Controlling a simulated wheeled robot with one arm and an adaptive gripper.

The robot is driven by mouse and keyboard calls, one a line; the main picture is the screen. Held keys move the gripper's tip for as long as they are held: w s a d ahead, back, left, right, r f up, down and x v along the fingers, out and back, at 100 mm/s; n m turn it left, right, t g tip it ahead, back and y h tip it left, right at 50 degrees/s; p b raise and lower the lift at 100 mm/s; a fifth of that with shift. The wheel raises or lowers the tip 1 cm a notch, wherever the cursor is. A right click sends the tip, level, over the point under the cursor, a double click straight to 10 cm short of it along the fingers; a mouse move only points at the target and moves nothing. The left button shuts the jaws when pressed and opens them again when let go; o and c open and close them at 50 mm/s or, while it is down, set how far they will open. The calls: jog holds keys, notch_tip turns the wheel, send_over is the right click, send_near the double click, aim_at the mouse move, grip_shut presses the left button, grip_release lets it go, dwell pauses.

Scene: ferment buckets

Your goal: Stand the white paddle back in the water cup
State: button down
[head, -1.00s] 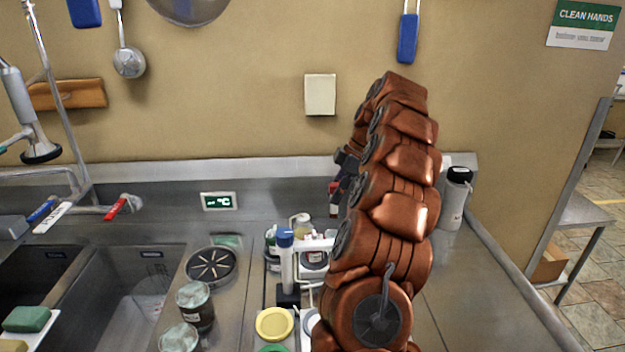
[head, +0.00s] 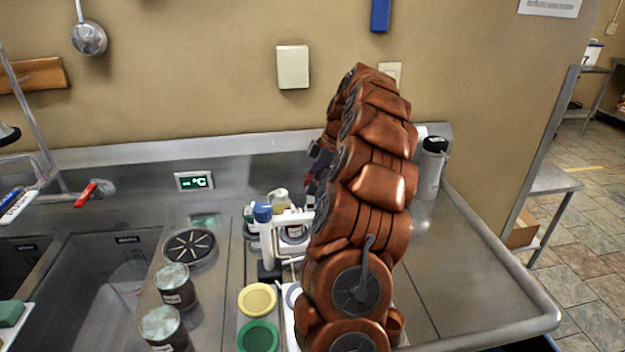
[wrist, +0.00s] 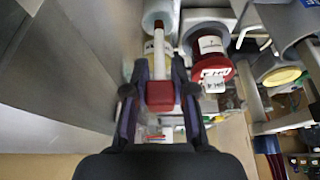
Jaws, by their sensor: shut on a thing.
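My gripper (wrist: 160,98) is shut on the red end of the white paddle (wrist: 158,50), whose pale shaft runs away from the fingers. The shaft's far end overlaps a round translucent cup (wrist: 158,10) at the top of the wrist view. This may be the water cup. I cannot tell whether the shaft is inside it or only in front of it. In the head view my gripper (head: 318,158) is mostly hidden behind my copper arm, close to the back wall of the counter, and the cup is not clearly visible.
A white rack (head: 268,245) with a blue-capped tube and jars stands left of my arm. Yellow (head: 257,299) and green (head: 258,337) lids lie in front. Two jars (head: 175,288) stand by the sink. A white bottle (head: 430,170) stands at right; the counter before it is clear.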

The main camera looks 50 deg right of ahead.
aim_at(313, 207)
jog(key=shift+f+b, duration=1.8)
jog(key=shift+f, duration=0.6)
jog(key=shift+c, duration=2)
grip_release()
jog(key=shift+r, duration=0.1)
jog(key=shift+r+p, duration=0.55)
jog(key=shift+r, duration=2.4)
jog(key=shift+s+d, duration=0.1)
